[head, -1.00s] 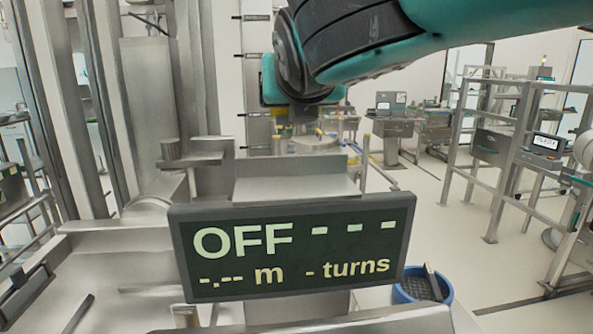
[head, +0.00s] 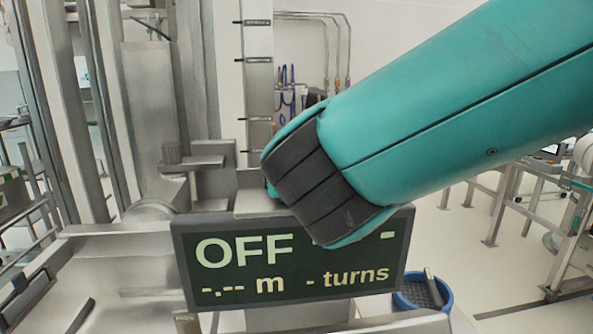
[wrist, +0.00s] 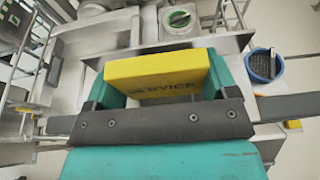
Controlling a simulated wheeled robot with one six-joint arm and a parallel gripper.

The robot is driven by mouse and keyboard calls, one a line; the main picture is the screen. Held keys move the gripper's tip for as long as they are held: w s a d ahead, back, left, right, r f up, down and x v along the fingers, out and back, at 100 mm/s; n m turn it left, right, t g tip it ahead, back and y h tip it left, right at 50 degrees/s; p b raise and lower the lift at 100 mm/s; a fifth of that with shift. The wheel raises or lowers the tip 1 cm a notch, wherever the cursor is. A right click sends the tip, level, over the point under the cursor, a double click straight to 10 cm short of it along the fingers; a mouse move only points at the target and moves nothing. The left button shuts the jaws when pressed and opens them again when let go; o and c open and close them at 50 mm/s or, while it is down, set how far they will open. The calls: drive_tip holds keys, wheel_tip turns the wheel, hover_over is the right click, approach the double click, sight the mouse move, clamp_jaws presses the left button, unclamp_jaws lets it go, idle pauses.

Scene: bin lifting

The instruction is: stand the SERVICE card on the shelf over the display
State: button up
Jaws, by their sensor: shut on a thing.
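My gripper (wrist: 160,84) is shut on the yellow SERVICE card (wrist: 157,68) in the wrist view. The teal fingers hold the card at its two ends, and its dark lettering is partly shaded. In the head view my arm hides the gripper and the card. The dark display (head: 235,282) reads OFF, with metres and turns below; my arm covers part of its upper right. The steel shelf (head: 250,205) shows just above and behind the display's top edge, mostly hidden by my arm. I cannot tell whether the card touches the shelf.
A blue bin (head: 445,293) with a dark inside stands low, right of the display; it also shows in the wrist view (wrist: 262,64). A green knob (wrist: 180,19) sits on a steel box. Steel columns (head: 152,110) rise at left. Open floor lies at right.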

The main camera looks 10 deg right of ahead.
drive_tip(key=o, duration=0.8)
drive_tip(key=shift+f, duration=0.1)
drive_tip(key=shift+o, duration=0.2)
drive_tip(key=b+v, duration=0.3)
drive_tip(key=v, duration=0.8)
drive_tip(key=s+d+f+m+g, duration=0.1)
drive_tip(key=d+f+m+g, duration=0.55)
drive_tip(key=f+m, duration=0.55)
drive_tip(key=s+d+f+m+g+y, duration=0.1)
drive_tip(key=s+f+m+g+y, duration=0.1)
drive_tip(key=s+m+g, duration=0.2)
drive_tip(key=s+d+f+m+g+y, duration=0.1)
drive_tip(key=s+m+g, duration=0.3)
drive_tip(key=s+m, duration=0.5)
drive_tip(key=shift+f+m+y, duration=0.45)
drive_tip(key=shift+m+y, duration=0.15)
drive_tip(key=shift+m, duration=1.4)
drive_tip(key=shift+s+f, duration=0.1)
